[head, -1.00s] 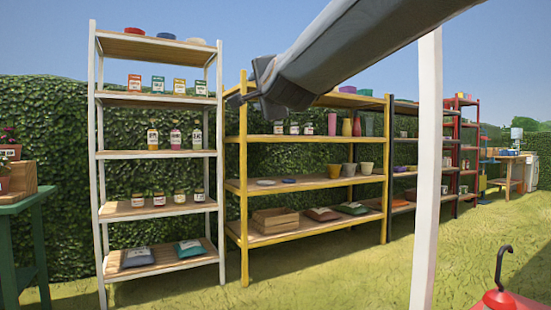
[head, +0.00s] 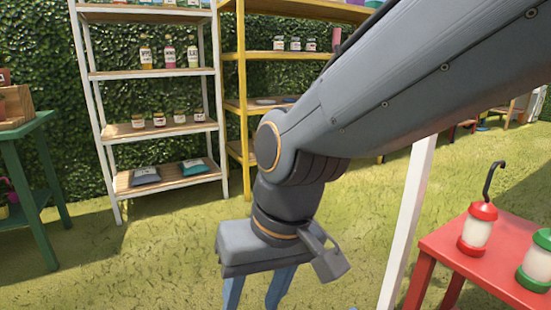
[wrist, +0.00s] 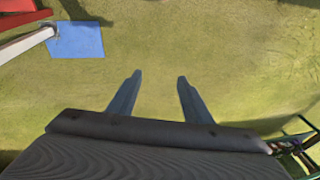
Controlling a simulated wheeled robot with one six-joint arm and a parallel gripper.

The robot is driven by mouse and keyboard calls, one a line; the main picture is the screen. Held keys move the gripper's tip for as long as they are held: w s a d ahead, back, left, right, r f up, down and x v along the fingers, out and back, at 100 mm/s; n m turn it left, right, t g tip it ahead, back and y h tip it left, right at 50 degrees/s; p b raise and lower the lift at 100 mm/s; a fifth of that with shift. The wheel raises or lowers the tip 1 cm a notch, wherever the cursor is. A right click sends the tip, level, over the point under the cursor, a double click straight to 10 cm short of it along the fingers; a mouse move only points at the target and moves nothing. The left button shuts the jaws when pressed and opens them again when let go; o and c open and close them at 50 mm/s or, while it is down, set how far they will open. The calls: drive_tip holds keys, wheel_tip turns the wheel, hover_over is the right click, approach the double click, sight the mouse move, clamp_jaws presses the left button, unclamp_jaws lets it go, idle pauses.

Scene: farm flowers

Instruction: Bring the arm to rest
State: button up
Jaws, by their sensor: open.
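My gripper (head: 256,290) hangs from my grey arm in the lower middle of the head view, fingers pointing down over the grass. The fingertips run off the bottom edge of that view. In the wrist view my gripper (wrist: 159,76) shows two blue-grey fingers spread apart. Nothing is between them but grass below. My gripper is open and empty, apart from any object.
A red table (head: 480,262) with red and green lanterns stands at the right, beside a white post (head: 407,225). A green table (head: 22,135) is at the left. White shelves (head: 150,75) and yellow shelves (head: 243,100) stand behind. A blue square (wrist: 76,40) lies on the grass.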

drive_tip(key=s+d+f+n+g, duration=0.1)
drive_tip(key=s+d+f, duration=0.1)
drive_tip(key=s, duration=0.2)
drive_tip(key=d+r+m+h+p, duration=0.1)
drive_tip(key=d+r+m+p, duration=0.2)
drive_tip(key=d+r+p, duration=0.7)
drive_tip(key=d+r+m+h+p, duration=0.1)
drive_tip(key=d+r+m+p, duration=0.1)
drive_tip(key=d+r+p, duration=0.8)
wheel_tip(320, 180, up, 6)
drive_tip(key=p, duration=1.5)
drive_tip(key=shift+w+d+r+m+h, duration=0.2)
drive_tip(key=shift+d+m+h, duration=0.1)
drive_tip(key=shift+m+h, duration=0.1)
